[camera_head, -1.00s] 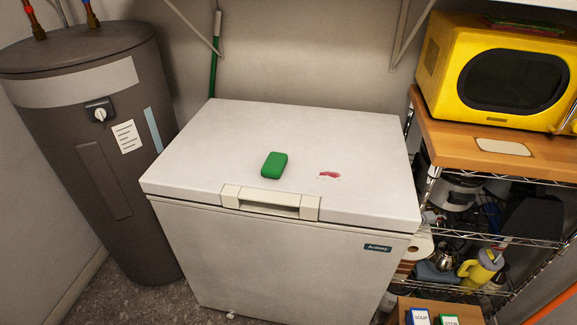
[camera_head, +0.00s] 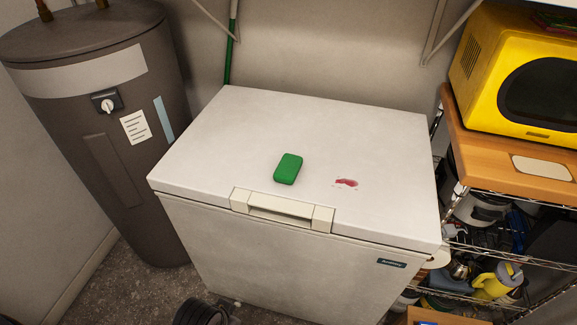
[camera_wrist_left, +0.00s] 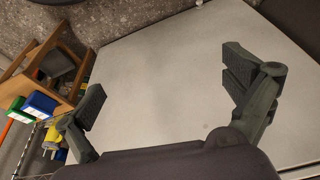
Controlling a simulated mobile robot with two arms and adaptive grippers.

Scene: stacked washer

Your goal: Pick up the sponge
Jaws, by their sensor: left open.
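A green sponge (camera_head: 288,169) lies flat on the white lid of a chest freezer (camera_head: 240,115), just behind the handle (camera_head: 281,208). A red smear (camera_head: 346,182) is on the lid to the right of the sponge. In the left wrist view my left gripper (camera_wrist_left: 160,92) has its two fingers spread wide with nothing between them. The freezer's white surface fills the space beyond the fingers. The sponge does not show in that view. My right gripper is in neither view.
A dark water heater (camera_head: 120,130) stands left of the freezer. A wire shelf with a wooden top (camera_head: 510,160) and a yellow microwave (camera_head: 520,80) stands at the right. A green pole (camera_head: 229,50) leans against the wall behind. The rest of the lid is clear.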

